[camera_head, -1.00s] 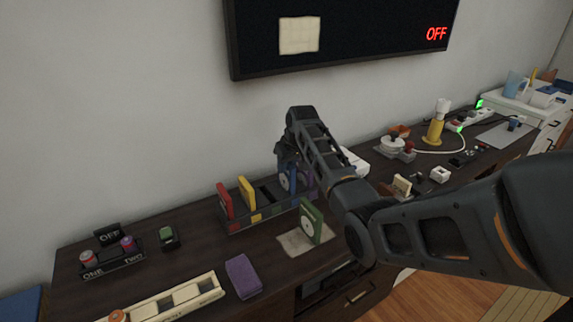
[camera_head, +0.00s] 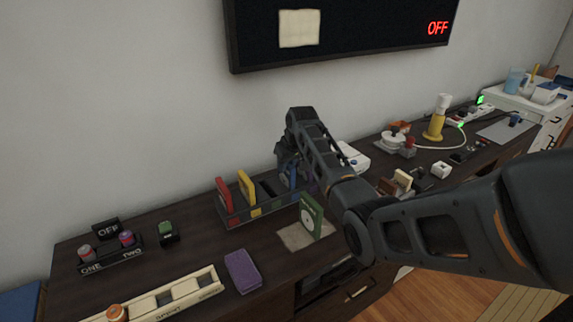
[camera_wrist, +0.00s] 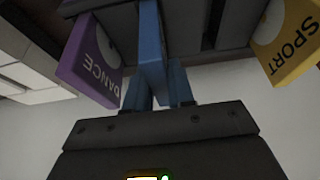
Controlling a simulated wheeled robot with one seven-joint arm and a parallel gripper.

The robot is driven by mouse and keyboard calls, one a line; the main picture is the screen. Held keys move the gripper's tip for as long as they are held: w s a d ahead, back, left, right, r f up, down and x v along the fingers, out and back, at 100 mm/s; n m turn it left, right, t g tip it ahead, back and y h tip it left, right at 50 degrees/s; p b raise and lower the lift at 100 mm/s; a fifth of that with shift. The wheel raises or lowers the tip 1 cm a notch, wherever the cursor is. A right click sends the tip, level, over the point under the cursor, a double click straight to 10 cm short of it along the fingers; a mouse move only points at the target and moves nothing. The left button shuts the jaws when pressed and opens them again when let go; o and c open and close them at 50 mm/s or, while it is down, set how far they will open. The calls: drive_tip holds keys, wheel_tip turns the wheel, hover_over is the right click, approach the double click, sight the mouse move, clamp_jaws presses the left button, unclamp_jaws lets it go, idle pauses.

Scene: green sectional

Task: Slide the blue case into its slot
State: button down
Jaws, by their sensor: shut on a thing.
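The blue case (camera_head: 293,174) stands upright at the right part of the dark rack (camera_head: 233,221), partly hidden by my gripper (camera_head: 287,160). In the wrist view, my gripper (camera_wrist: 158,92) is shut on the blue case (camera_wrist: 152,45), whose narrow edge runs between the fingers toward the rack. It stands between the purple DANCE case (camera_wrist: 88,62) and the yellow SPORT case (camera_wrist: 285,42). Its lower end is at the rack, but I cannot tell how deep it sits.
A red case (camera_head: 224,195) and the yellow case (camera_head: 247,188) stand in the rack, with a gap right of the yellow one. A green case (camera_head: 311,215) stands on a pale mat (camera_head: 293,239) in front. A purple block (camera_head: 242,271) lies front left. The screen (camera_head: 370,35) hangs above.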

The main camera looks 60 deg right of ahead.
drive_tip(key=shift+f, duration=0.2)
drive_tip(key=c, duration=0.9)
unclamp_jaws()
drive_tip(key=shift+v, duration=3.9)
